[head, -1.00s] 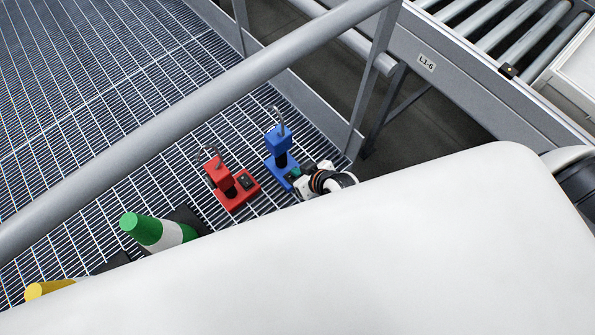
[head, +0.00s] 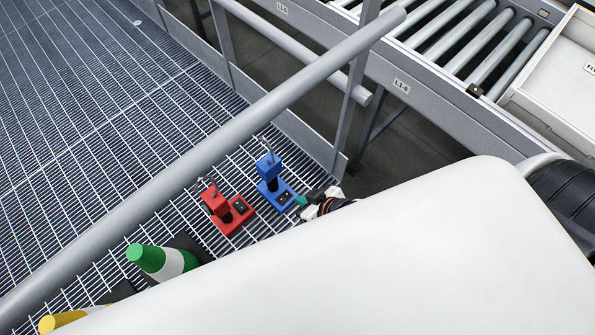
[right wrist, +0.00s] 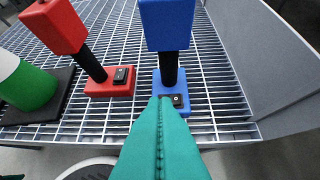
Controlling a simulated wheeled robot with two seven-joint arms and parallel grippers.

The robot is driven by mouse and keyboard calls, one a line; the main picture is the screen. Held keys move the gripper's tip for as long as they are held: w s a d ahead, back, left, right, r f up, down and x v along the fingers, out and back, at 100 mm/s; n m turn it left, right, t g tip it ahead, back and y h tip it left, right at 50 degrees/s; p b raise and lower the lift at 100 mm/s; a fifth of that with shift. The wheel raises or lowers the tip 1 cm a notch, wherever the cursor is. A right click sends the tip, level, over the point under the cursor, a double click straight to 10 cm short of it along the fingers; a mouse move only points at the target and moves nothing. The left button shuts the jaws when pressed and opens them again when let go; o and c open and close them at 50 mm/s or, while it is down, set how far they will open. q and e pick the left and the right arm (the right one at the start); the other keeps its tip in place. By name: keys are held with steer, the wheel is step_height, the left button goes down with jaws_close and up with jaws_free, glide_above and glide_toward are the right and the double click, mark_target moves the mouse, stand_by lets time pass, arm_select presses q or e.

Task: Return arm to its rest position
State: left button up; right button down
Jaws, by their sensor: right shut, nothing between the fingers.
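My right gripper (head: 302,201) is at the right edge of the base of a blue device in the head view. Its teal fingers (right wrist: 160,140) are shut together and empty in the right wrist view. They point at the black switch on the blue device's base (right wrist: 172,98); I cannot tell whether they touch it. The blue device (head: 270,169) stands upright on the grating, with a post and a block on top. Most of my right arm is hidden in the head view. My left gripper is not in view.
A red device (head: 216,201) of the same kind stands left of the blue one. A green and white cone (head: 150,258) and a yellow object (head: 62,320) are further left. A grey rail (head: 200,155) crosses above the grating. A roller conveyor (head: 480,55) is at the upper right.

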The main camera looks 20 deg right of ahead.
stand_by(0.6)
steer(key=s+d+f+m+g+h, duration=0.1)
steer(key=s+d+f+g, duration=0.3)
steer(key=f, duration=0.6)
steer(key=s+d+f+h, duration=0.2)
steer(key=s+f, duration=0.4)
steer(key=f, duration=0.5)
steer(key=s+d+f+g, duration=0.1)
steer(key=s+f, duration=0.3)
steer(key=s, duration=0.4)
steer(key=s+d+f+g, duration=0.1)
steer(key=s+f+g, duration=0.1)
steer(key=s+f, duration=0.3)
steer(key=s, duration=0.2)
steer(key=shift+s+d+h, duration=0.35)
steer(key=shift+h, duration=0.05)
